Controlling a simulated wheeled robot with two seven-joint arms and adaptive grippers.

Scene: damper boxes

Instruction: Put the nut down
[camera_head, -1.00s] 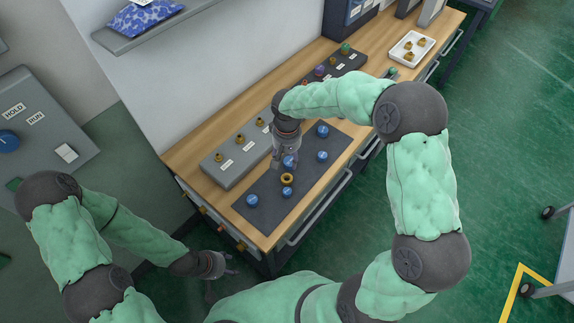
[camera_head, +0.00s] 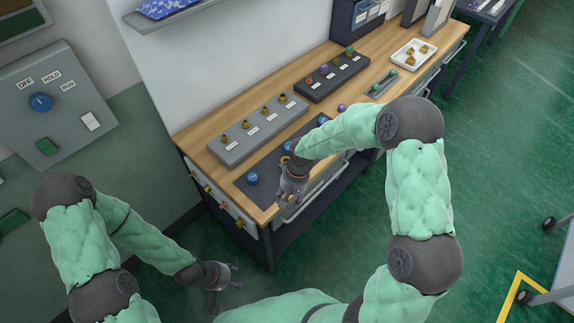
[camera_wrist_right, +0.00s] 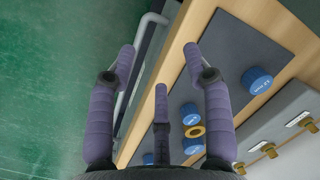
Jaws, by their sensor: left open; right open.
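The brass nut (camera_wrist_right: 195,131) lies on the dark mat (camera_wrist_right: 228,48) between blue knob-like pieces (camera_wrist_right: 256,80) in the right wrist view. In the head view, the nut (camera_head: 284,160) is mostly hidden behind my right gripper (camera_head: 288,202). That gripper is open and empty, hanging at the table's front edge, apart from the nut. Its spread fingers also frame the right wrist view (camera_wrist_right: 163,80). My left gripper (camera_head: 236,276) is open and empty, low beside the table's left end.
A grey block (camera_head: 258,130) with several brass fittings stands behind the mat. A black block (camera_head: 333,77) with coloured pieces and a white tray (camera_head: 398,54) of brass parts stand farther right. A drawer front and rail run below the table edge.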

